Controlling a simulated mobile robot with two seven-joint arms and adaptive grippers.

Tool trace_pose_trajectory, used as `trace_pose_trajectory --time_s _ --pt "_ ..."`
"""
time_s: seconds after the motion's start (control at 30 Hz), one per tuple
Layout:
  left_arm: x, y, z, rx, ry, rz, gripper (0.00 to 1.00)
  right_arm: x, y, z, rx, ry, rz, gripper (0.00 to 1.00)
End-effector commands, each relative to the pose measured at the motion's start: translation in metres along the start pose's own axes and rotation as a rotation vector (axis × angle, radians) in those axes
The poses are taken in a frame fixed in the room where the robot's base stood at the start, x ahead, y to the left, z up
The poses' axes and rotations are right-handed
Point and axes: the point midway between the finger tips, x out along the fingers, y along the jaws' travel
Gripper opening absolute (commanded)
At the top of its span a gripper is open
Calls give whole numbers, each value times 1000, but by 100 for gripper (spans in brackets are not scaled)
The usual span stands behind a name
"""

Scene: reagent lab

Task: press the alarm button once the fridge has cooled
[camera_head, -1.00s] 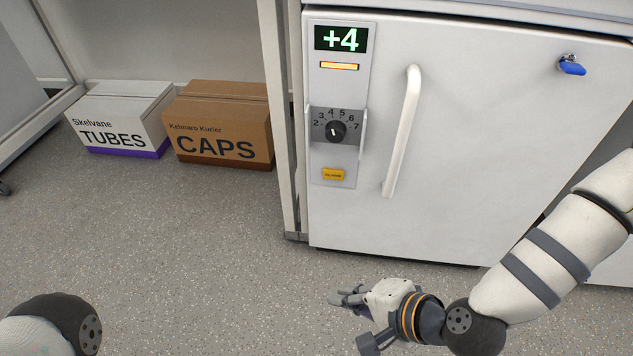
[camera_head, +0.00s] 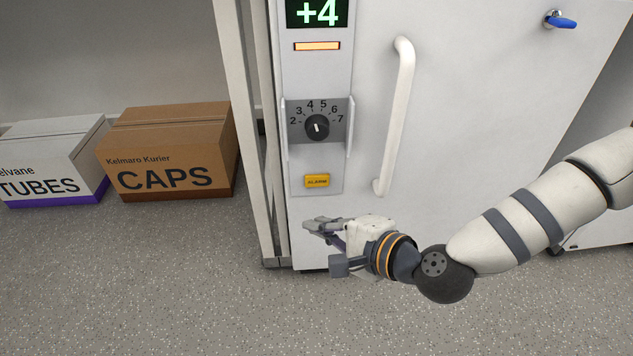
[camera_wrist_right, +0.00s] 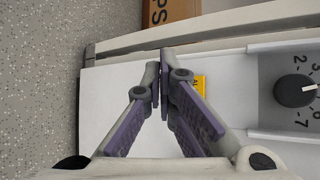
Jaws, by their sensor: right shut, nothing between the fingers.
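The white fridge (camera_head: 460,110) has a control panel on its left side. Its display (camera_head: 318,12) reads +4 in green, above a lit orange bar (camera_head: 317,46). A black dial (camera_head: 317,127) with a numbered scale sits below. The yellow alarm button (camera_head: 317,181) is under the dial. My right gripper (camera_head: 312,224) is shut and empty, just below the button in the head view. In the right wrist view the shut fingers (camera_wrist_right: 160,75) partly cover the button (camera_wrist_right: 200,84), and the dial (camera_wrist_right: 294,90) is at the right. My left gripper is not in view.
A white door handle (camera_head: 394,118) stands out to the right of the panel. A blue key (camera_head: 561,21) is in the lock at the upper right. A tubes box (camera_head: 50,165) and a brown caps box (camera_head: 172,150) sit on the floor at left. The front floor is clear.

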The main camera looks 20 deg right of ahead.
Motion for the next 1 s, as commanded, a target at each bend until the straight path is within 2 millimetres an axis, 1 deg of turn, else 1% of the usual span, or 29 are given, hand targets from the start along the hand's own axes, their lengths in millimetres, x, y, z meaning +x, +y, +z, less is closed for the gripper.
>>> trace_pose_trajectory --time_s 0.3,0.5,0.7,1.0 --pt "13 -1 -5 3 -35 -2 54 34 -21 -25 -1 2 0 0" --pt "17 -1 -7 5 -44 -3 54 50 -34 -37 0 2 0 0" --pt "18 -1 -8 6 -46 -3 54 56 -40 -41 1 1 0 0" --pt "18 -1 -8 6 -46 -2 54 56 -41 -41 0 0 0 0"
